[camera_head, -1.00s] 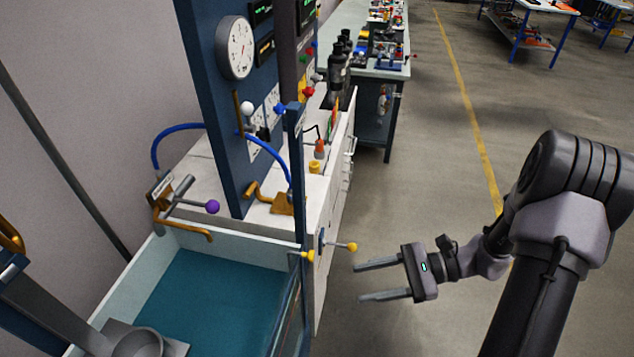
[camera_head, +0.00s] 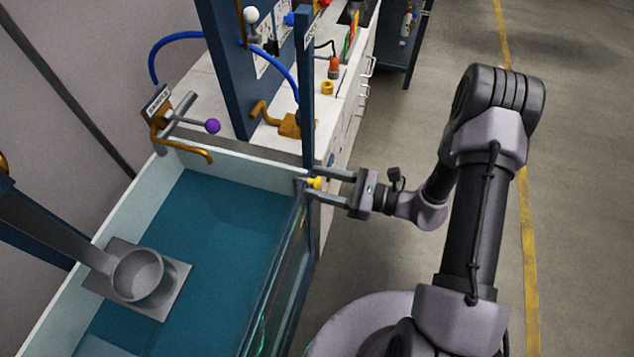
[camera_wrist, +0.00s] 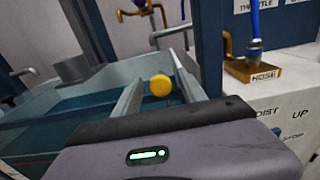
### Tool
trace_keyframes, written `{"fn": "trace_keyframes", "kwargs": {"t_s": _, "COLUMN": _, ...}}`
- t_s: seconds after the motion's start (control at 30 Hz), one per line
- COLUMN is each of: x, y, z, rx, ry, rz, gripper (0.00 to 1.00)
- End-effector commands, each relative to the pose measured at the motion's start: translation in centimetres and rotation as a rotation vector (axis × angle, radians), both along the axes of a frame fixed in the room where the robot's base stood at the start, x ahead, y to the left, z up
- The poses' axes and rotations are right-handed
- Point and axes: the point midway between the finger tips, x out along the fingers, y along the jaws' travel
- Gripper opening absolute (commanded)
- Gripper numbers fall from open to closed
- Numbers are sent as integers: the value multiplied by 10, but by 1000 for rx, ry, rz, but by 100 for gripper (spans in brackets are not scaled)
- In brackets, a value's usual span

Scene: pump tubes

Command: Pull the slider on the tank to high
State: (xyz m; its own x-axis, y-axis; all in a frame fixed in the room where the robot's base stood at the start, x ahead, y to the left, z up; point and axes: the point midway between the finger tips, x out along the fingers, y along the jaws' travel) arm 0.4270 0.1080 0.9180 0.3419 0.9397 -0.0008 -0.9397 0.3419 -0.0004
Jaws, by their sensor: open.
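The tank (camera_head: 232,158) has pale walls and holds blue-green water. A small yellow knob (camera_head: 315,183), seemingly the slider's handle, sits at the tank's right edge by a dark blue post. The knob also shows in the wrist view (camera_wrist: 160,85), lying between my fingers. My gripper (camera_head: 308,184) is open and reaches in from the right, one finger on each side of the knob. I cannot tell whether either finger touches it. The slider's track and any high mark are hidden or too small to read.
A dark blue post (camera_head: 306,90) rises by the tank's right corner. A purple-ended lever (camera_head: 212,126) and brass pipe stand behind the tank. A grey cup (camera_head: 138,274) sits on a plate over the water at left. Open floor (camera_head: 460,40) lies to the right.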

Motion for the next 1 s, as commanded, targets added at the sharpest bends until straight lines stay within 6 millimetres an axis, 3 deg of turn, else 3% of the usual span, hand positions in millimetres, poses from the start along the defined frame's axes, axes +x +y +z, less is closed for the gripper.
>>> {"fn": "trace_keyframes", "kwargs": {"t_s": 0.37, "x": 3, "y": 9, "z": 0, "rx": 0, "ry": 1, "rz": 0, "gripper": 49}}
{"fn": "trace_keyframes", "kwargs": {"t_s": 0.6, "x": 3, "y": 8, "z": 0, "rx": 0, "ry": 0, "rz": 0, "gripper": 2}}
{"fn": "trace_keyframes", "kwargs": {"t_s": 1.0, "x": 3, "y": 8, "z": 0, "rx": 0, "ry": 0, "rz": 1, "gripper": 0}}
